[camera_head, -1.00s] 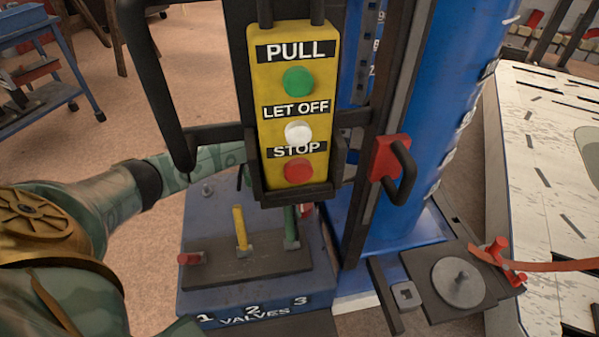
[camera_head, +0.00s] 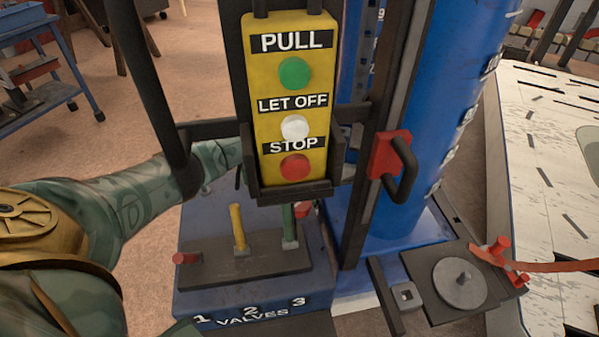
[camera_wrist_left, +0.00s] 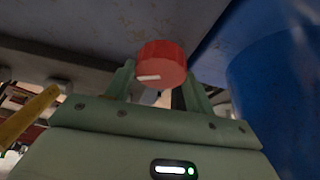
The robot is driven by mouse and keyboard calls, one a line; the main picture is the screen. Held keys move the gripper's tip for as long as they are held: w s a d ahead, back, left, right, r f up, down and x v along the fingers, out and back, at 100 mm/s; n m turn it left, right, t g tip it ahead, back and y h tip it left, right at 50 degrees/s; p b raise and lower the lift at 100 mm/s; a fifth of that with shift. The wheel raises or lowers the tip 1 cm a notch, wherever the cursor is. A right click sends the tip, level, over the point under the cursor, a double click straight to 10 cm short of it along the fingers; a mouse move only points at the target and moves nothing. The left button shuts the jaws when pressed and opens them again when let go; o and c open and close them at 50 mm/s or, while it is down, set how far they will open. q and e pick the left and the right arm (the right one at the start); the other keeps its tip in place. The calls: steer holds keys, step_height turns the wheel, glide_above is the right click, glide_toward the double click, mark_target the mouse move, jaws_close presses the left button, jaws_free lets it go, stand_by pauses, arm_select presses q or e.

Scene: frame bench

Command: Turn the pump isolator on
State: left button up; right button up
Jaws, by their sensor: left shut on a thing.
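The pump isolator is a red round knob (camera_wrist_left: 162,62) with a white line on its face, in the left wrist view. The line lies close to level, tilted slightly. My left gripper (camera_wrist_left: 157,84) is shut on the knob, with one green finger on each side. In the head view my left arm reaches in from the left behind the yellow button box, which hides the gripper. A small red part (camera_head: 303,208) shows just below that box; I cannot tell if it is the same knob. My right gripper is not in view.
The yellow button box (camera_head: 263,110) hangs in a dark frame in front. Below it stands a blue valve box (camera_head: 200,280) with red, yellow and green levers. A pale board (camera_head: 540,170) lies farther right.

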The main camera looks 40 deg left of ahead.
arm_select(q)
steer(key=m, duration=0.2)
steer(key=m+g+y, duration=0.1)
steer(key=m, duration=0.1)
steer(key=shift+w+d+m+y, duration=0.1)
steer(key=shift+m+y, duration=0.2)
steer(key=shift+m, duration=0.1)
stand_by(0.5)
steer(key=o, duration=1)
